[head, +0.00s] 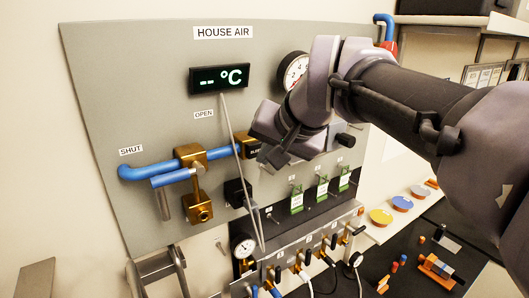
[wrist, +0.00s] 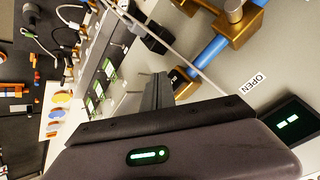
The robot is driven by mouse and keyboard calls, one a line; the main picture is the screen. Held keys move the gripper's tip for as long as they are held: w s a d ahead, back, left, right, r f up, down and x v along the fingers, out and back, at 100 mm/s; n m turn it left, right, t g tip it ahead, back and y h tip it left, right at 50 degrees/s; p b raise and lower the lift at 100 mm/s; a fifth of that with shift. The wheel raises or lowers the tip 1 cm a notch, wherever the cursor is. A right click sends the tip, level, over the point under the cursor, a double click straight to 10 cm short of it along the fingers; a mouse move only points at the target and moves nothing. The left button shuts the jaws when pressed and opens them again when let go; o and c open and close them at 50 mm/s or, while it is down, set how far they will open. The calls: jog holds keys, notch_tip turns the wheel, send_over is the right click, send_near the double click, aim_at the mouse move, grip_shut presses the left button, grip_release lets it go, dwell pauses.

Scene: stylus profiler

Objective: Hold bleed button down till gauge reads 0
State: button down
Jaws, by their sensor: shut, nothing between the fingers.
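In the wrist view the closed fingers (wrist: 160,78) point at the panel beside the dark block (wrist: 179,78). I cannot tell whether they touch it, and no button face shows. A round white gauge (head: 292,71) is partly behind my arm; its needle cannot be read. A smaller gauge (head: 243,245) is at lower left.
Blue pipe (head: 145,171) and a brass valve (head: 190,156) lie left of the block. A black box (head: 237,192) and green-tagged units (head: 297,200) are below.

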jog(key=shift+s+d, duration=0.15)
jog(key=shift+s, duration=0.1)
jog(key=s+d, duration=0.1)
jog(key=s+d+b, duration=0.1)
jog(key=s, duration=0.2)
jog(key=shift+d+r+b, duration=0.1)
jog(key=shift+d+b, duration=0.25)
jog(key=shift+d, duration=0.05)
jog(key=s+d+f+m+b, duration=0.1)
jog(key=s+f+b, duration=0.5)
jog(key=f+b, duration=0.6)
jog(key=s+d+f+g+h+b, duration=0.1)
jog(key=s+d+f+b, duration=0.3)
jog(key=f+b, duration=0.9)
jog(key=s+d+f+m+g+h+b, duration=0.1)
jog(key=s+f+b, duration=0.9)
jog(key=f, duration=2.3)
jog(key=shift+d+m+b, duration=0.3)
jog(key=shift+d+b, duration=0.5)
jog(key=shift+b, duration=0.35)
